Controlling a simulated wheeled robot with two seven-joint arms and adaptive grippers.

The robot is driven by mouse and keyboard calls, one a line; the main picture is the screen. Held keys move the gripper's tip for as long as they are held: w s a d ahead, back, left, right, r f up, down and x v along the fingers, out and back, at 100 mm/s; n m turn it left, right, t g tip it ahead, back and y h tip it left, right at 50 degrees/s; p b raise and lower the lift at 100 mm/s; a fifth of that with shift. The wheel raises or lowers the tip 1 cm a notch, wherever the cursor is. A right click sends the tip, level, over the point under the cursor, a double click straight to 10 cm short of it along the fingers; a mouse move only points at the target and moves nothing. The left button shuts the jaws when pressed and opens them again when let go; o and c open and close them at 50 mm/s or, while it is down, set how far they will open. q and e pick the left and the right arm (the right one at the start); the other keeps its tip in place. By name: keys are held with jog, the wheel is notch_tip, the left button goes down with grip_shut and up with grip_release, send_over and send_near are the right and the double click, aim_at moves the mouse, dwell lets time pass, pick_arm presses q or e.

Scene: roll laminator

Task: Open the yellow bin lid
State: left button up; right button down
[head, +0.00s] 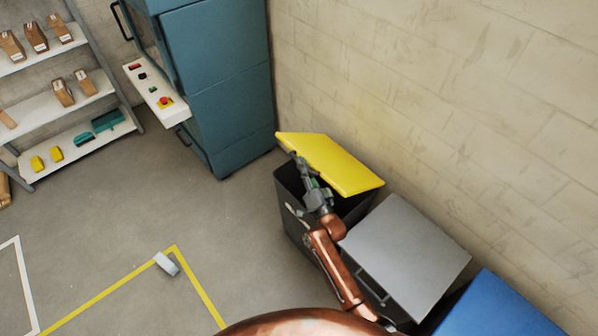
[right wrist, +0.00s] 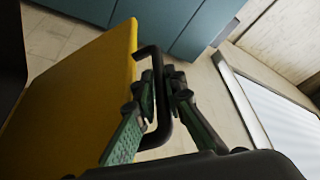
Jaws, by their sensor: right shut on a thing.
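The yellow lid (head: 333,163) is raised and tilted above its dark bin (head: 292,213), with a dark gap between lid and bin rim. My right gripper (head: 300,163) is at the lid's near left edge. In the right wrist view the yellow lid (right wrist: 85,90) stands at left with a black bar handle (right wrist: 157,138) on its edge. The green fingers of the right gripper (right wrist: 165,85) are shut on this handle. The bin's inside is mostly hidden by the lid and my arm. My left gripper is not in view.
A grey-lidded bin (head: 408,258) stands beside the yellow one, then a blue lid (head: 500,310). A teal machine (head: 230,100) stands beyond the yellow bin, and a brick wall (head: 430,100) runs behind. A shelf rack (head: 65,105) is at far left. The floor at left is mostly clear.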

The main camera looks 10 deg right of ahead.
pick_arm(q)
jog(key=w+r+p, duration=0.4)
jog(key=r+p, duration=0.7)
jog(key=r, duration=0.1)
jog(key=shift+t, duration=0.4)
pick_arm(e)
jog(key=w+d+r+m+g+h, duration=0.2)
jog(key=w+d+r+m, duration=0.5)
jog(key=d+r, duration=0.6)
jog(key=shift+w+d+r, duration=0.4)
jog(key=shift+w+d, duration=0.6)
jog(key=shift+w, duration=0.05)
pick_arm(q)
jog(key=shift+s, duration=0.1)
pick_arm(e)
jog(key=c, duration=2.3)
grip_release()
jog(key=shift+o, duration=0.2)
jog(key=s+d, duration=0.1)
jog(key=s, duration=1.1)
jog(key=shift+d+f, duration=0.4)
